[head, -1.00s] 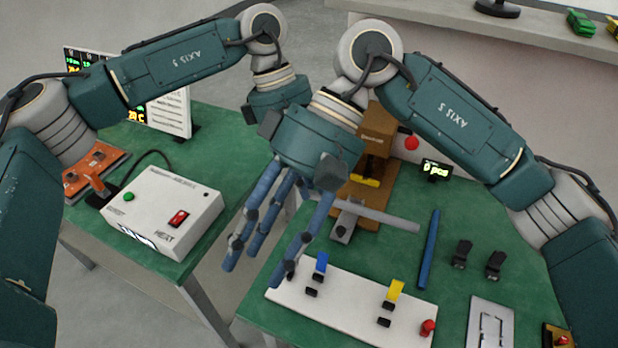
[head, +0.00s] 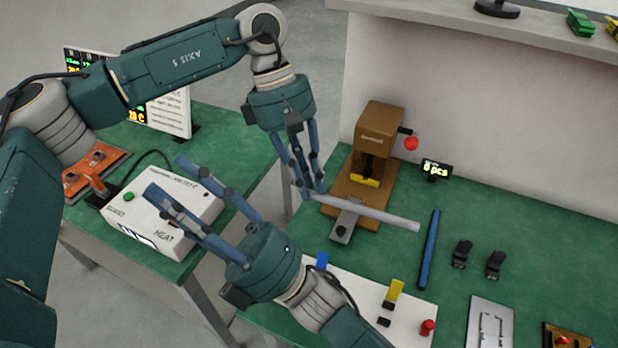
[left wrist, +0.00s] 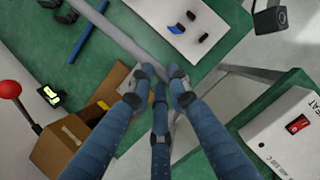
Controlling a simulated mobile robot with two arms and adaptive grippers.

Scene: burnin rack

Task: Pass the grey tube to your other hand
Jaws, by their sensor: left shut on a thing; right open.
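The grey tube (head: 375,212) is a long light rod beside the brown press. My left gripper (head: 314,192) is shut on its left end and points down; the tube's free end reaches right over the green table. In the left wrist view the grey tube (left wrist: 130,42) runs from the closed fingertips (left wrist: 160,86) to the top left. My right gripper (head: 168,176) is open and empty, at the lower left of the tube. Its fingers point up and left, away from the tube, in front of the heat box.
A white heat box (head: 160,205) stands on the left table. The brown press (head: 378,135) with a red knob stands behind the tube. A blue bar (head: 429,250), black clips (head: 462,253) and a white board (head: 405,325) with coloured clips lie on the right table. A gap separates the tables.

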